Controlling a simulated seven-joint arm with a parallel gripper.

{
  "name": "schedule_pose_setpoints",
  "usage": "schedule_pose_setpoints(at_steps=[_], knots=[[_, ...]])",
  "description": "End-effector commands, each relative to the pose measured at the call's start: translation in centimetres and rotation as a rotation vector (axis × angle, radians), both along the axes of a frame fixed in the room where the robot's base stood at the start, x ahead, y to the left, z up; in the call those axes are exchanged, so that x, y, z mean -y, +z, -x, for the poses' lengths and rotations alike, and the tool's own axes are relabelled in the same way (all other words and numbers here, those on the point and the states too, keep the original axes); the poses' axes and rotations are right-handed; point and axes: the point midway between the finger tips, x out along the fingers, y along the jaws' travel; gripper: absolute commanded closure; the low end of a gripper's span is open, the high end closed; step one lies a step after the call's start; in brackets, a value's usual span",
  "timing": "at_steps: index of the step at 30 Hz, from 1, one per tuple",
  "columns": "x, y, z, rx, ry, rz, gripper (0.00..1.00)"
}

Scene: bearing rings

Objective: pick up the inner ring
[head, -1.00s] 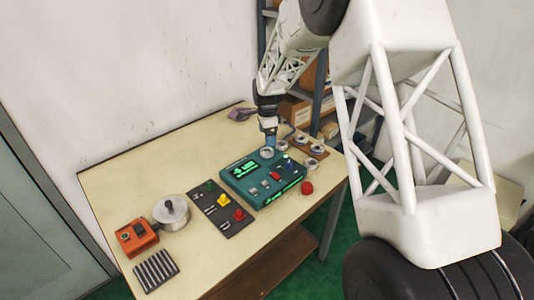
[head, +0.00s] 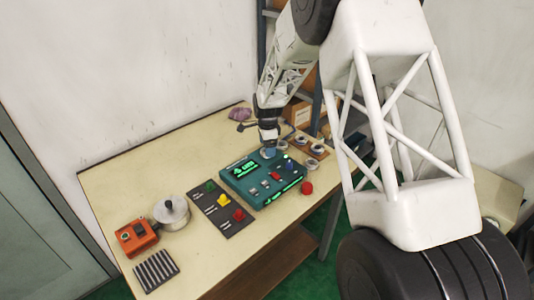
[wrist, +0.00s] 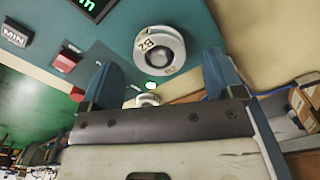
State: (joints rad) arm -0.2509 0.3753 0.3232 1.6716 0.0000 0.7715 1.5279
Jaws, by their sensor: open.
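A pale metal ring (wrist: 160,52) with dark lettering and a hollow centre sits at the corner of the teal panel in the wrist view. I cannot tell whether it is the inner ring. My gripper (wrist: 159,68) is open, with its two blue fingers spread to the left and right of this ring and nothing held between them. In the head view, my gripper (head: 268,152) points down over the back corner of the teal panel (head: 240,178) and hides what lies beneath it.
Other rings (head: 317,150) sit on brown boards right of the panel. A red ball-like knob (head: 306,188) is at the panel's front right. A dark plate with coloured knobs (head: 222,208), a round metal pot (head: 172,212) and an orange box (head: 136,237) stand left.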

Motion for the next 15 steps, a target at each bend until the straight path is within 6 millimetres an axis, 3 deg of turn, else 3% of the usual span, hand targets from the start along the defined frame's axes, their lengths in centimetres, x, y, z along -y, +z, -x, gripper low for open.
schedule_pose_setpoints(at_steps=[6,15], knots=[[0.0,-1.9,0.0,0.000,0.000,0.000,0.13],[0.0,-2.1,0.0,0.000,0.000,0.000,0.13]])
